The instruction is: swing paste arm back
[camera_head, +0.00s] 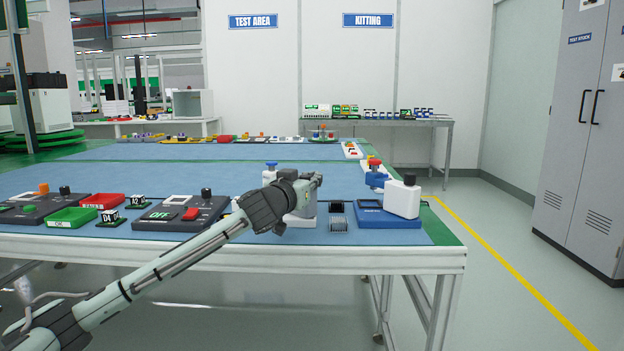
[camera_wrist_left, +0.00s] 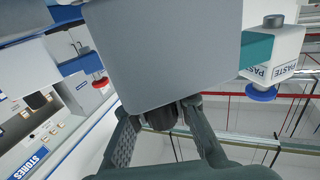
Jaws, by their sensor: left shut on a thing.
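The paste arm shows in the head view as a pale grey block (camera_head: 304,207) on the near table, partly hidden behind my left gripper (camera_head: 316,181). Its white head with a blue knob (camera_head: 271,166) sticks out left of my wrist. In the left wrist view the grey block (camera_wrist_left: 165,50) fills the upper middle, and a teal bar joins it to a white head marked PASTE (camera_wrist_left: 278,52). My left gripper (camera_wrist_left: 170,112) is shut on a dark knob at the block's edge; its fingertips are partly hidden. My right gripper is in neither view.
A blue-based device with a white body (camera_head: 403,200) stands to the right, near the table corner. A small pin block (camera_head: 338,224) lies between. A dark OFF panel (camera_head: 178,214), a green tray (camera_head: 73,217) and a red tray (camera_head: 102,200) sit left.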

